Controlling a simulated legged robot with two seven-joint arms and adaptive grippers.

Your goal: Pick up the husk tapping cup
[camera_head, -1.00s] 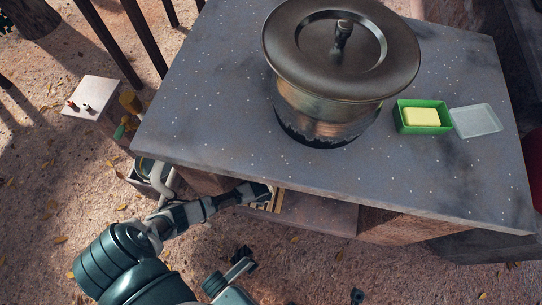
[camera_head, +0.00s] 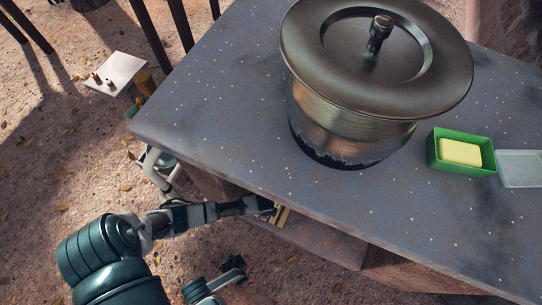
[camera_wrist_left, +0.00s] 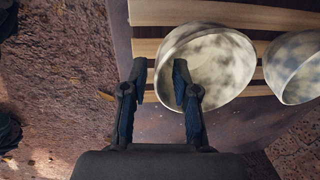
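Two cream, mottled round cups lie on wooden slats in the left wrist view. The nearer cup (camera_wrist_left: 222,65) is at top centre, its hollow facing the camera; the other cup (camera_wrist_left: 295,68) is at the right edge. I cannot tell which of them is the husk tapping cup by name. My left gripper (camera_wrist_left: 158,75) is open and empty. One finger is left of the nearer cup's rim and the other overlaps its hollow; contact cannot be told. In the head view my left gripper (camera_head: 272,211) reaches under the tabletop's front edge, where the cups are hidden.
A speckled grey tabletop (camera_head: 225,110) overhangs the lower shelf (camera_head: 318,240). A large lidded metal pot (camera_head: 350,120) stands on it, with a green box (camera_head: 440,160) holding a yellow block at the right. Wooden slats (camera_wrist_left: 250,14) lie beneath the cups. Leafy ground is left of the table.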

